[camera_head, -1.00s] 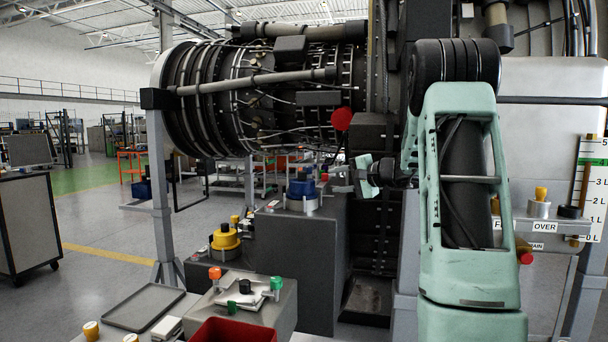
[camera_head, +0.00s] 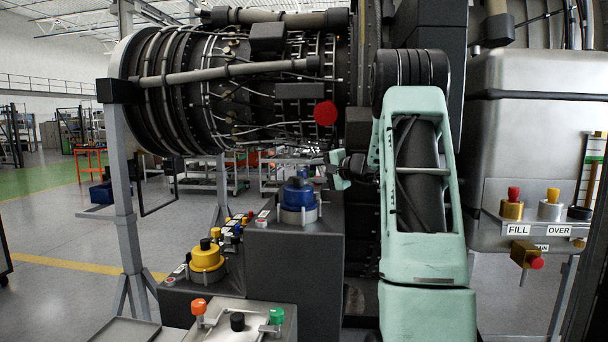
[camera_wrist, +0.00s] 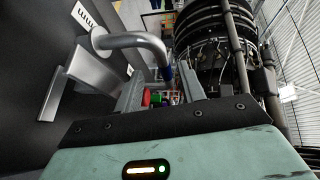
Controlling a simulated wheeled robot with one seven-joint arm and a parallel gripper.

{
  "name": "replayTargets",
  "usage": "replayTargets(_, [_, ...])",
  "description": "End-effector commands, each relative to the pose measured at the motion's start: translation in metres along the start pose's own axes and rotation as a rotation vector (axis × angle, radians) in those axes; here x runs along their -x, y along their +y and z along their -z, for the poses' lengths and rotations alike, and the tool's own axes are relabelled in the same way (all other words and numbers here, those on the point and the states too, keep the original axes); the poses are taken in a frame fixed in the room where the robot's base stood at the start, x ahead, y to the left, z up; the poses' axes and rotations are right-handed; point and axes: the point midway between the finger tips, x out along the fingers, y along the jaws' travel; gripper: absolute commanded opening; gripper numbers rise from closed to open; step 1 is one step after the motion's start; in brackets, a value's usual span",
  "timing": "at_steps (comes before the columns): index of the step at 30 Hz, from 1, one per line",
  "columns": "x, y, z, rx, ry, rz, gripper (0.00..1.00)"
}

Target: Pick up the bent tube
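A grey bent tube (camera_wrist: 138,42) shows in the wrist view, in front of a dark panel. It runs across from the left and curves down to a dark blue end. I cannot pick the tube out in the head view. My gripper (camera_head: 338,172) shows small in the head view, beside the dark equipment under the engine. In the wrist view, my teal hand with its dark bolted edge fills the bottom, below the tube.
The engine (camera_head: 235,85) hangs above, with a red round part (camera_head: 325,113). A grey tank (camera_head: 535,130) with FILL and OVER labels stands right. Dark blocks carry a blue-topped part (camera_head: 298,196) and a yellow part (camera_head: 206,257). Open floor lies at the left.

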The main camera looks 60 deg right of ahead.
Motion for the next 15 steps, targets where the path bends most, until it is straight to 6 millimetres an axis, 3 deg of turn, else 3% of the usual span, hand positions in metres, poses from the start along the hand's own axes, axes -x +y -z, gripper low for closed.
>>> replayTargets(7, [-0.035, -0.008, 0.001, -0.002, -0.001, 0.0, 0.4])
replayTargets(15, [-0.043, -0.006, 0.001, 0.002, 0.0, 0.0, 0.4])
